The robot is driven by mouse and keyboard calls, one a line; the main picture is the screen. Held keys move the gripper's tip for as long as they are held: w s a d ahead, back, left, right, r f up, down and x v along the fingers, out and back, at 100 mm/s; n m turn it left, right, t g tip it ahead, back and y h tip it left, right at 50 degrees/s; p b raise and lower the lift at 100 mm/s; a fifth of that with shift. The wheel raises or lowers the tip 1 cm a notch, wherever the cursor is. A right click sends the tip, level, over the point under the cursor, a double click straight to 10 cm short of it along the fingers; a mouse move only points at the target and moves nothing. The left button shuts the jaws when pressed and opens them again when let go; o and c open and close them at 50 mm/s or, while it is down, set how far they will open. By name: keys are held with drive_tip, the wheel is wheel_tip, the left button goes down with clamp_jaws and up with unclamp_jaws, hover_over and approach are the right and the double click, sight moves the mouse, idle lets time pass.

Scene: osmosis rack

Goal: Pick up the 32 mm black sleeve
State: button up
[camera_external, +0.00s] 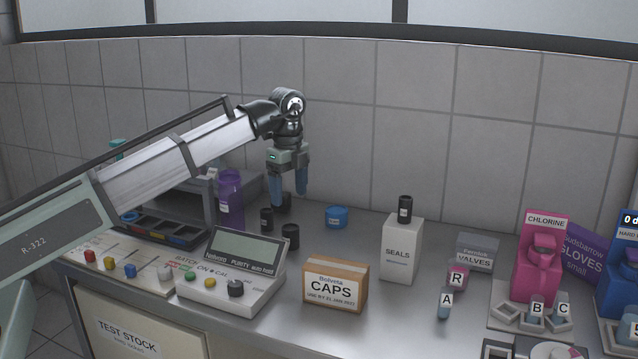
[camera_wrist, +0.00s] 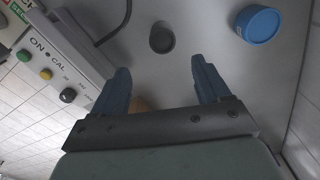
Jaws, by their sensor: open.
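Several small black cylinders stand on the bench in the external view: one (camera_external: 290,237) behind the CAPS box, a slimmer one (camera_external: 266,220) to its left, and one (camera_external: 284,203) just below my fingers. Another with a pale label (camera_external: 405,209) stands on the SEALS box. I cannot read which is the 32 mm sleeve. My gripper (camera_external: 288,188) points down, open and empty, above the bench. In the wrist view, a black round piece (camera_wrist: 162,38) lies beyond the gap between my open blue fingertips (camera_wrist: 162,72), apart from both.
A blue round piece (camera_external: 337,217) is right of my gripper; a purple bottle (camera_external: 230,200) is left. The meter (camera_external: 238,275), CAPS box (camera_external: 336,286) and SEALS box (camera_external: 401,252) stand in front and right. A tiled wall (camera_external: 350,140) is behind.

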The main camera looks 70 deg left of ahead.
sight(291, 227)
wheel_tip(291, 227, down, 7)
drive_tip(key=shift+f, duration=0.2)
drive_tip(key=shift+w+a+f, duration=0.15)
drive_tip(key=shift+f, duration=2.45)
drive_tip(key=c, duration=1.1)
